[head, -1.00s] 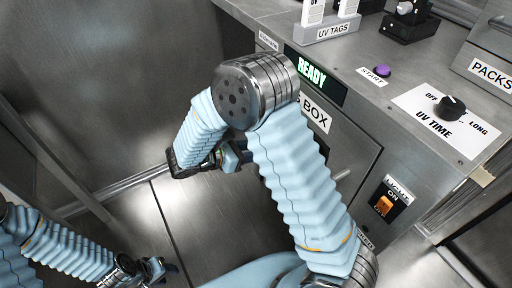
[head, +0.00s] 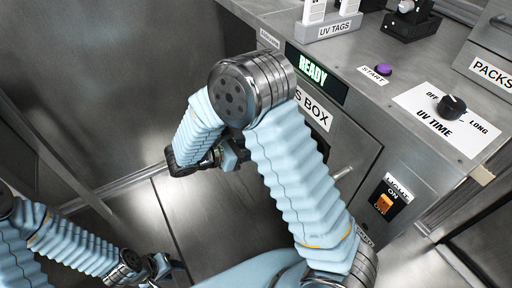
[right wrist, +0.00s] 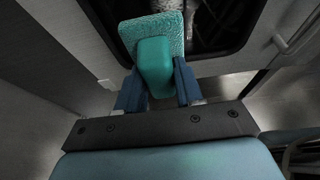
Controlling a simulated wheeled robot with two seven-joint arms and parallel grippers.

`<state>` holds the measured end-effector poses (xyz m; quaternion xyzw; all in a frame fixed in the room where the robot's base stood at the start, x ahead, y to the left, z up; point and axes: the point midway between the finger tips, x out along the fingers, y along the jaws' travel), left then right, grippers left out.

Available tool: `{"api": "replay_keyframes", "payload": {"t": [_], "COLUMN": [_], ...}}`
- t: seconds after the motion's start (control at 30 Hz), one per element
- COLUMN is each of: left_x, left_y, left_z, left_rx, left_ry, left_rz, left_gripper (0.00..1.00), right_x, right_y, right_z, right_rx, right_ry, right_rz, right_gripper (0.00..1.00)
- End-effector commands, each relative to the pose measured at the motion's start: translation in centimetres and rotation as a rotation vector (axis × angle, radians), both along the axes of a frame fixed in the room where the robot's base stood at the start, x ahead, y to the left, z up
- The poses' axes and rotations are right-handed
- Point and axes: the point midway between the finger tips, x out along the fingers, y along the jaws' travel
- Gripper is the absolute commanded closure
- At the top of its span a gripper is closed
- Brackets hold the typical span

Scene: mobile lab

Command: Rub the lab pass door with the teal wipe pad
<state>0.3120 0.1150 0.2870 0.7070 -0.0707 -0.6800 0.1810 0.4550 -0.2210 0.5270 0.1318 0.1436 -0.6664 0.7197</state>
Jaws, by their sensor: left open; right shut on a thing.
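The teal wipe pad (right wrist: 172,31) has a textured face and a smooth block handle (right wrist: 155,67). My right gripper (right wrist: 158,84) is shut on the handle in the right wrist view. The pad overlaps the lower edge of a dark window in a rounded frame on the lab pass door (right wrist: 218,62); I cannot tell whether they touch. In the head view the door is mostly hidden behind my right arm, below the partly covered "S BOX" label (head: 313,110). My left gripper (head: 172,266) is open and empty, low at the left.
A UV TAGS holder (head: 334,28) stands on top. The floor at left is clear.

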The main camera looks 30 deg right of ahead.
Motion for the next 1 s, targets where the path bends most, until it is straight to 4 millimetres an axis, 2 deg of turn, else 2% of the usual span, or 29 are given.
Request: {"api": "replay_keyframes", "payload": {"t": [0.2,0.43,0.6,1.0], "left_x": [0.0,0.0,0.0,0.0], "left_y": [0.0,-0.1,-0.1,-0.1], "left_z": [0.5,0.7,0.7,0.7], "left_rx": [-0.001,-0.002,-0.002,-0.002], "left_ry": [-0.001,-0.001,0.000,0.000], "left_rz": [0.000,-0.001,-0.002,-0.002], "left_gripper": [0.57,0.57,0.57,0.57], "right_x": [0.2,0.4,0.5,0.5], "right_y": [-3.1,-5.3,-6.0,-6.1], "right_z": [0.2,0.2,0.2,0.2], "right_rx": [-0.001,-0.001,-0.002,-0.002], "right_ry": [0.000,0.000,0.000,0.000], "right_rz": [-0.001,0.000,0.001,0.002], "right_gripper": [0.93,0.93,0.93,0.93]}}
